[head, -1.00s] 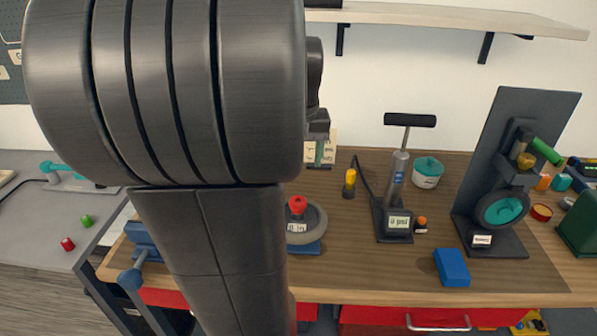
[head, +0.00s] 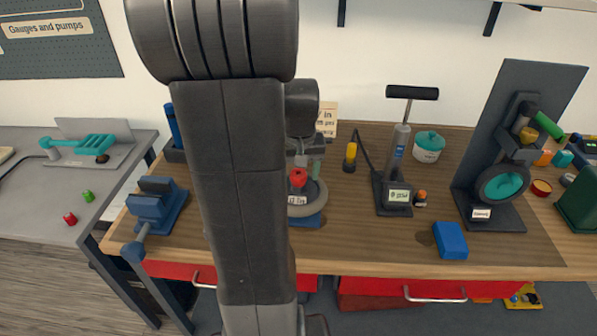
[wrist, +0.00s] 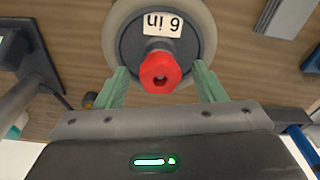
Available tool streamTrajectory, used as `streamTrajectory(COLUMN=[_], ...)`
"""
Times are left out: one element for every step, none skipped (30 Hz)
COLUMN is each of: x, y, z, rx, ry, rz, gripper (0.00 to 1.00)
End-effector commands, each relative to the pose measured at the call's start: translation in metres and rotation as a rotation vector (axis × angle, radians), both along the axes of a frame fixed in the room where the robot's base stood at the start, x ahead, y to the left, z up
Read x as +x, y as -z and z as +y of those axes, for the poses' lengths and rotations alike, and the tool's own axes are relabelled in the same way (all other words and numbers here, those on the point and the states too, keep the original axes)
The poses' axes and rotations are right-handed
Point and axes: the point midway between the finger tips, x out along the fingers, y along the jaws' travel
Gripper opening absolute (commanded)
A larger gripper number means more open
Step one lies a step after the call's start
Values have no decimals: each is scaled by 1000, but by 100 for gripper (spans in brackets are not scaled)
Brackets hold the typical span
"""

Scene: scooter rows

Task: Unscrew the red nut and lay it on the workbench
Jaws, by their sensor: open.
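The red nut (head: 298,178) sits on top of the hub of a small grey-tyred wheel (head: 311,205) on the wooden workbench (head: 355,240). In the wrist view the red nut (wrist: 160,72) has a dark hole in its end, and a "6 in" label lies beside it on the wheel (wrist: 203,22). My gripper (wrist: 162,78) is open, with one green finger on each side of the nut and a gap on both sides. In the head view my gripper (head: 306,162) is just above the wheel, partly hidden by my arm.
A blue vise (head: 155,205) stands left of the wheel. To the right are a yellow-capped bottle (head: 350,157), a pump with gauge (head: 395,190), a blue block (head: 450,240) and a black stand (head: 490,205). Bare wood lies in front of the pump.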

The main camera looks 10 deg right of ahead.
Motion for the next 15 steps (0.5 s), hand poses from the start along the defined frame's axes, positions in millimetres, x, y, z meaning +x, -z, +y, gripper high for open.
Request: streamTrajectory(x=[0, 0, 0, 0, 0, 0, 0, 0, 0, 0, 0, 0, 0, 0, 0], y=[2, 2, 3, 3, 3, 3, 3, 3, 3, 3, 3, 3, 2, 2, 2], z=[0, 0, 0, 0, 0, 0, 0, 0, 0, 0, 0, 0, 0, 0, 0], rx=[0, 0, 0, 0, 0, 0, 0, 0, 0, 0, 0, 0, 0, 0, 0], ry=[0, 0, 0, 0, 0, 0, 0, 0, 0, 0, 0, 0, 0, 0, 0], rz=[1, 1, 1, 1, 0, 0, 0, 0, 0, 0, 0, 0, 0, 0, 0], gripper=[63, 63, 63, 63, 63, 63, 63, 63, 63, 57, 51, 44, 38, 32, 24])
